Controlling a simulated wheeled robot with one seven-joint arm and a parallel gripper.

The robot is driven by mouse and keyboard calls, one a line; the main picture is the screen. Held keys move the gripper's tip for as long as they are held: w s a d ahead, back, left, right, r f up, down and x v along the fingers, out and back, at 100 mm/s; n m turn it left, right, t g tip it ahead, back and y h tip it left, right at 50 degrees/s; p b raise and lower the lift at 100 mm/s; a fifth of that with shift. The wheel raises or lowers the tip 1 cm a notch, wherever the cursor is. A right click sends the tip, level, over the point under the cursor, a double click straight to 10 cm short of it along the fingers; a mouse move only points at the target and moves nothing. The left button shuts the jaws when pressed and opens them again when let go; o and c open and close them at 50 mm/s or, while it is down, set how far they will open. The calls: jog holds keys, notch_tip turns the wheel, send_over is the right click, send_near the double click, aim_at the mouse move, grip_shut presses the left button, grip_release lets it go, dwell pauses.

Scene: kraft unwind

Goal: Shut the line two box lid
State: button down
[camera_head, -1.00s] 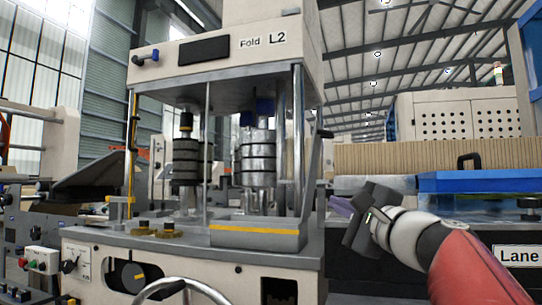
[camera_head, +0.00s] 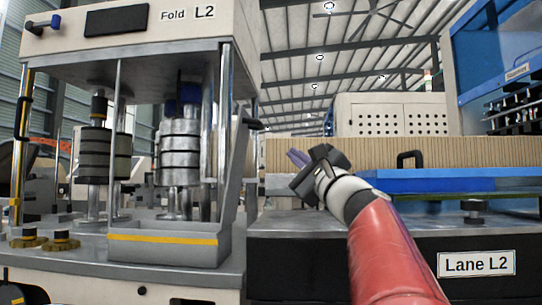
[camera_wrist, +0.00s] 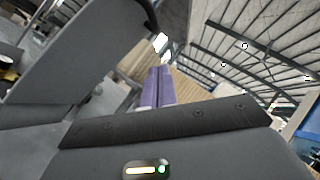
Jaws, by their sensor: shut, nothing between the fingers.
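A grey box with a yellow stripe (camera_head: 165,240) sits on the deck of the Fold L2 machine. Its grey lid (camera_head: 232,185) stands raised at the box's right side, steeply tilted, with a black handle (camera_head: 253,124) at its top. In the wrist view a large grey panel, which looks like this lid (camera_wrist: 75,60), fills the upper left. My gripper (camera_head: 297,158) is right of the lid, apart from it in the head view, with its purple fingers pointing up and left. In the wrist view the fingers (camera_wrist: 158,85) are together and empty.
The Fold L2 machine (camera_head: 190,40) has posts and stacked metal weights behind the box. A blue cover (camera_head: 430,181) with a black handle lies over Lane L2 at right. Corrugated board (camera_head: 370,152) runs behind my gripper. Brass knobs (camera_head: 60,241) stand left of the box.

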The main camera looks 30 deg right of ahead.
jog(key=w+a+r+p, duration=0.3)
jog(key=w+r, duration=0.2)
jog(key=w, duration=0.1)
jog(key=shift+w+r, duration=0.25)
